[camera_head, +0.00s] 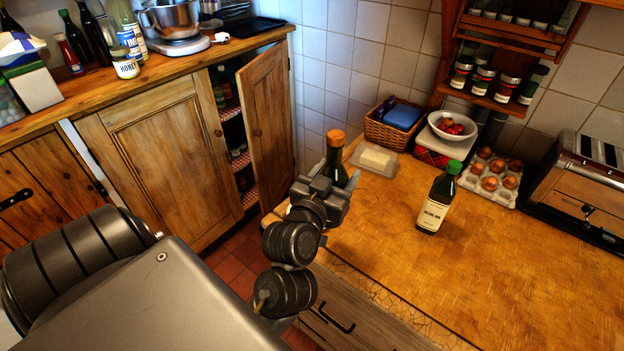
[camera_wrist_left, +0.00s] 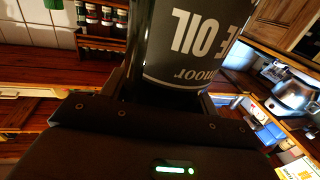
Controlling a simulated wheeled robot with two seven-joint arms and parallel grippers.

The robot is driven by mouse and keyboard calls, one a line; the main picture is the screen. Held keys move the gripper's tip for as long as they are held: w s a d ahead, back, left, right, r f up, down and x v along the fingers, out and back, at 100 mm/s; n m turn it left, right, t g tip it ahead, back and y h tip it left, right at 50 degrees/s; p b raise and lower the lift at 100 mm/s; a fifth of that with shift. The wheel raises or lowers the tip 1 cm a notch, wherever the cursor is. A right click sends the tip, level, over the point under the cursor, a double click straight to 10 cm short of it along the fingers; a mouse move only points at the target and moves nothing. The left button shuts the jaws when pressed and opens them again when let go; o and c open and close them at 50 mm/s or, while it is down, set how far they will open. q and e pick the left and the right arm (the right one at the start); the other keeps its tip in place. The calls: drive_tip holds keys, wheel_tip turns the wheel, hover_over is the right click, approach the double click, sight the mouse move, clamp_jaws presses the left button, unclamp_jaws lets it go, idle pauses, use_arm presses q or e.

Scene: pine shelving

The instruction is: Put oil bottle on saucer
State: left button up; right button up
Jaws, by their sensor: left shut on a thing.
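My left gripper (camera_head: 332,183) is shut on a dark bottle with an orange cap (camera_head: 334,155), near the counter's left end. The bottle is about upright; my gripper hides its lower part, so I cannot tell whether it touches the counter. In the left wrist view the oil bottle (camera_wrist_left: 185,45) fills the middle between the fingers, its pale "OIL" lettering upside down. I cannot make out a plain saucer; a small clear dish with a butter block (camera_head: 375,158) lies on the counter behind the bottle. My right gripper is not in view.
A green-capped bottle with a cream label (camera_head: 436,202) stands on the wooden counter (camera_head: 480,270). Behind are a wicker basket (camera_head: 375,132), a bowl of red fruit (camera_head: 452,126), an egg tray (camera_head: 487,182) and a toaster (camera_head: 580,185). The front middle is clear. A cupboard door (camera_head: 267,125) hangs open.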

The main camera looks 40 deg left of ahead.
use_arm(q)
drive_tip(key=w+a+f+p, duration=0.2)
drive_tip(key=w+a+f, duration=0.3)
drive_tip(key=a+f, duration=0.6)
drive_tip(key=shift+w+f, duration=0.4)
drive_tip(key=shift+f, duration=0.15)
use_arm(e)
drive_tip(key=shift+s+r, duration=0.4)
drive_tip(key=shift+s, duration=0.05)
use_arm(q)
drive_tip(key=shift+f, duration=0.2)
drive_tip(key=o, duration=1.6)
drive_tip(key=shift+c, duration=0.2)
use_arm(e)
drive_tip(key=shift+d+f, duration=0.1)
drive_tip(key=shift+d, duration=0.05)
